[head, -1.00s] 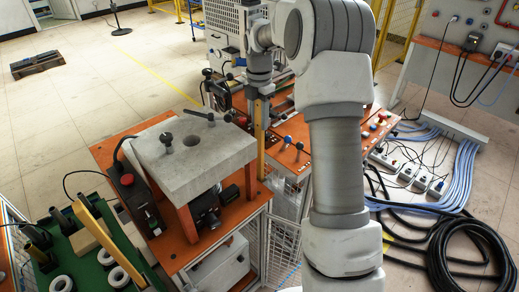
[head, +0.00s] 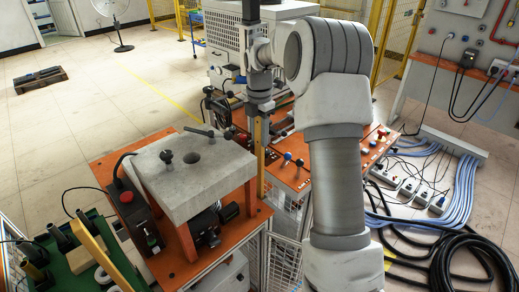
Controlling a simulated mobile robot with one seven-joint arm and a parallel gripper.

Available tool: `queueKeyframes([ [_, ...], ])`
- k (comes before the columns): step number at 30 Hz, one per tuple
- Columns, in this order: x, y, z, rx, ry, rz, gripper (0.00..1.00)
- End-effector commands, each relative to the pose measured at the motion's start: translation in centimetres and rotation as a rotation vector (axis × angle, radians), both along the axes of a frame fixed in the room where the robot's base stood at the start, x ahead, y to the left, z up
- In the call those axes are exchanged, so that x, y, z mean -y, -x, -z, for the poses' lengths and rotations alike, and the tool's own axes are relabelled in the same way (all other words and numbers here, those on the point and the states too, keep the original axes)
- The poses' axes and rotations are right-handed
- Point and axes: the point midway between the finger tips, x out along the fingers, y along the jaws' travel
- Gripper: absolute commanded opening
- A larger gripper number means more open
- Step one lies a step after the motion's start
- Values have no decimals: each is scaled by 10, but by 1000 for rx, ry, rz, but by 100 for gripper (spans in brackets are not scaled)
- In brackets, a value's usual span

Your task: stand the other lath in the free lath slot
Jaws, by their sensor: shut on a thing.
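A yellow lath (head: 259,158) hangs upright from my gripper (head: 259,112), which is shut on its upper end. This lath is just right of the grey slab (head: 190,172) in the picture, and I cannot tell whether its lower end touches anything. A second yellow lath (head: 104,252) stands in the green tray (head: 85,262) at the lower left, its lower part cut off by the picture's edge. I cannot make out a free lath slot. My arm hides part of the area right of the gripper.
The slab stands on orange legs on an orange bench (head: 160,265), with a black control box (head: 132,208) beside it. Behind the lath is an orange panel (head: 290,177) with knobs and levers. Blue cables (head: 460,185) and a black hose (head: 470,245) lie on the floor at right.

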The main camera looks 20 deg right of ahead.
Motion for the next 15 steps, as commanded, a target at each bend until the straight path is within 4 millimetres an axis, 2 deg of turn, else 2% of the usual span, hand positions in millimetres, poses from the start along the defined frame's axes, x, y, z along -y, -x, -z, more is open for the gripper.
queueKeyframes([
  [9, 1, -1, -59, 6, 1, 1, 0],
  [15, 0, -1, -90, 4, 0, 0, 0],
])
